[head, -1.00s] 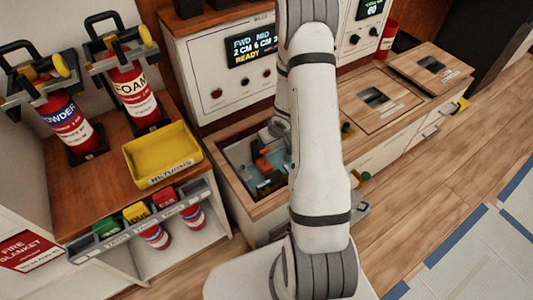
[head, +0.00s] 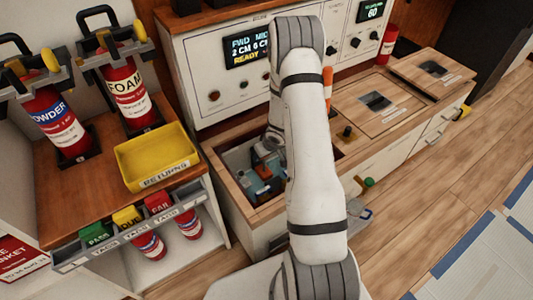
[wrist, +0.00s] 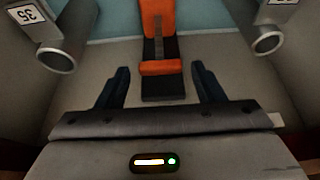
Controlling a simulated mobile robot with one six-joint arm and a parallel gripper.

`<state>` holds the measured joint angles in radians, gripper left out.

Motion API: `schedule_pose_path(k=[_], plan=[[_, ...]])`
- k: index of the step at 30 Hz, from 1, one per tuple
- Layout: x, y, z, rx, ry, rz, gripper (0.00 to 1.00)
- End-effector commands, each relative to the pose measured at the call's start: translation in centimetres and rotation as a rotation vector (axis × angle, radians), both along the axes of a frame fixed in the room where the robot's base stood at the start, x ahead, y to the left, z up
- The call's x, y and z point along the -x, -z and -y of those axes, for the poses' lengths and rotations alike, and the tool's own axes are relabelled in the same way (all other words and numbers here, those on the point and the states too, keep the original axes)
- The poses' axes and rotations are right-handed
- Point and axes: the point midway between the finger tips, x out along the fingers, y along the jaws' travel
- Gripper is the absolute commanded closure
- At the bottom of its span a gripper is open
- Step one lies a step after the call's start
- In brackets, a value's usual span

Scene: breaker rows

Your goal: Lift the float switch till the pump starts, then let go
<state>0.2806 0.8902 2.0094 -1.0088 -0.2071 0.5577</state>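In the wrist view, an orange float-like piece on a dark bar (wrist: 160,67), which looks like the float switch, lies ahead of my gripper (wrist: 161,85). The gripper's two dark blue fingers are wide apart, one on each side of the bar's line, with clear gaps. Nothing is held. In the head view, my wrist reaches down into the open bilge compartment (head: 240,158), and the arm hides much of it. The fingertips cannot be made out there. A panel display (head: 247,50) shows FWD 2 CM and a READY line.
Two grey pipe ends (wrist: 56,60) flank the gripper in the wrist view. Wooden hatch covers (head: 376,102) close the bays to the right. An upright orange object (head: 327,88) stands behind my arm. A yellow returns tray (head: 157,157) and extinguishers are at left.

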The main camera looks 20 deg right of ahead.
Motion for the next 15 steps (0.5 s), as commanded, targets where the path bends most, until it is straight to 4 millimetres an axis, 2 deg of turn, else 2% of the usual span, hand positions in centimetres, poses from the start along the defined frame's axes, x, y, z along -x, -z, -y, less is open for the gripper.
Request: schedule_pose_path(k=[2,15], plan=[[0.01,-0.01,-0.02,0.0,0.0,0.0,0.45],[0.0,-0.01,-0.03,0.0,-0.001,0.0,0.81]])
